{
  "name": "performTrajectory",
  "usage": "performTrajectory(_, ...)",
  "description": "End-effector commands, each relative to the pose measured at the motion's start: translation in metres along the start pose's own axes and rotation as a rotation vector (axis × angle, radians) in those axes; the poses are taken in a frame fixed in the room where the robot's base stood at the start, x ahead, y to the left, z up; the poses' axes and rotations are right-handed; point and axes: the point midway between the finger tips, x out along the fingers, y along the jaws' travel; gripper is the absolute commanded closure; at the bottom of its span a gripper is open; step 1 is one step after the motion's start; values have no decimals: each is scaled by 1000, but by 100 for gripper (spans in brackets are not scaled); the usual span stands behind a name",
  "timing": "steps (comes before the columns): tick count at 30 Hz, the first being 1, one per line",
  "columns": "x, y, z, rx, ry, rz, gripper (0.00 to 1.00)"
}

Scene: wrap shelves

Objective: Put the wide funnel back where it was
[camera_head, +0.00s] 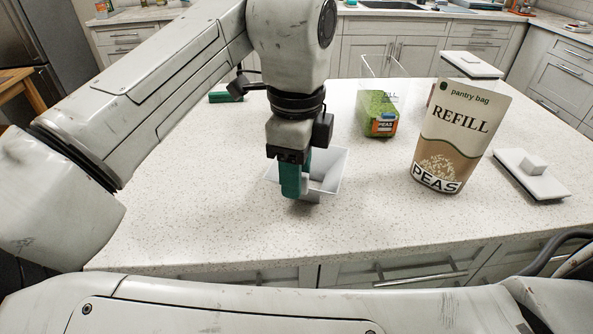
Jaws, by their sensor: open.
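The wide funnel (333,172) is a white, square-mouthed piece on the speckled countertop, with its flared mouth up. My gripper (294,193) has green fingers and points straight down at the funnel's left side. It hides part of the funnel's left wall. The jaws are open; I cannot tell whether a finger touches the funnel or whether its wall lies between them. The clear container (381,105) with green peas in it stands upright behind and to the right. The pantry bag (459,135) marked REFILL PEAS stands upright further right.
A white lid with a knob (530,175) lies at the right. Another white lid (471,65) tops something partly hidden behind the bag. A small green object (226,97) lies at the back left. The countertop (200,215) is clear at front left.

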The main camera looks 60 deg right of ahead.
Motion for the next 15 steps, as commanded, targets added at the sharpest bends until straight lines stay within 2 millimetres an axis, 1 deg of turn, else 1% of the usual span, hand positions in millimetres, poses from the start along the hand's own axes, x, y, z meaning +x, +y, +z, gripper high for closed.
performTrajectory(5,-32,-1,0,1,-1,-2,58)
performTrajectory(9,-62,-1,0,0,0,-3,58)
performTrajectory(15,-97,-1,0,1,1,-2,58)
